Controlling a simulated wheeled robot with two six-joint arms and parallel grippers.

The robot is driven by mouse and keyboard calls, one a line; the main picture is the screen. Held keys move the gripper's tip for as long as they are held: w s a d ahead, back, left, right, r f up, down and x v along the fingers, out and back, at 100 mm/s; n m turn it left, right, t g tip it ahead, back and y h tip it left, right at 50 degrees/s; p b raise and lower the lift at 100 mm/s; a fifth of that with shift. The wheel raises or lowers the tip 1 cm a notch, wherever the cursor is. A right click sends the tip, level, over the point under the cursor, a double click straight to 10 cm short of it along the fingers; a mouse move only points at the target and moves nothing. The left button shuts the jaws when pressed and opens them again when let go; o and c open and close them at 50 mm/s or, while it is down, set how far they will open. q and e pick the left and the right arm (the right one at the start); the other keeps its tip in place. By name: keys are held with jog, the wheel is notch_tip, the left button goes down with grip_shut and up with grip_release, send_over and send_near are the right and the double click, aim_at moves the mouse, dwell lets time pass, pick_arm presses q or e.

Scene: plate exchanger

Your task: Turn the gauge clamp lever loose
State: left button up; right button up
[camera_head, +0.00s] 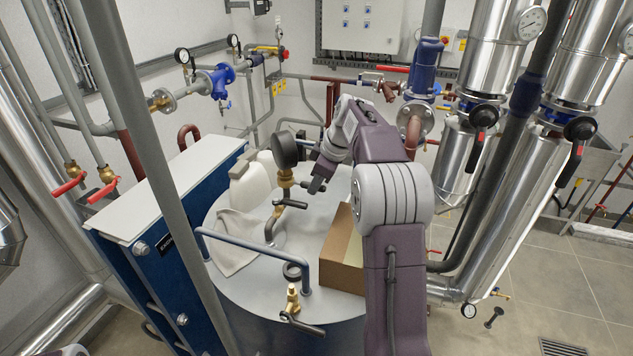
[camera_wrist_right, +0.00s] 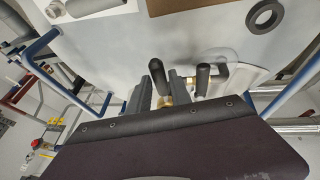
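The dark round gauge (camera_head: 285,151) stands upright on a brass fitting (camera_head: 286,178) on top of the round grey tank. The black clamp lever (camera_head: 291,204) sticks out from the brass fitting below the gauge. My right gripper (camera_head: 317,186) is just above and beside the lever's right end. In the right wrist view, my right gripper (camera_wrist_right: 160,88) has its two dark fingers apart. One black lever end (camera_wrist_right: 157,74) shows between the fingers, and another black end (camera_wrist_right: 203,79) is to their right. Contact cannot be made out. My left gripper is not in view.
A blue rail (camera_head: 250,249) crosses the tank's front. A cardboard box (camera_head: 341,262), white cloth (camera_head: 235,243) and white canisters (camera_head: 249,188) sit on the tank. A second brass valve (camera_head: 293,299) with a black handle stands in front. A grey pipe (camera_head: 158,150) rises left.

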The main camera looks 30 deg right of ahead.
grip_shut()
dwell(1.2)
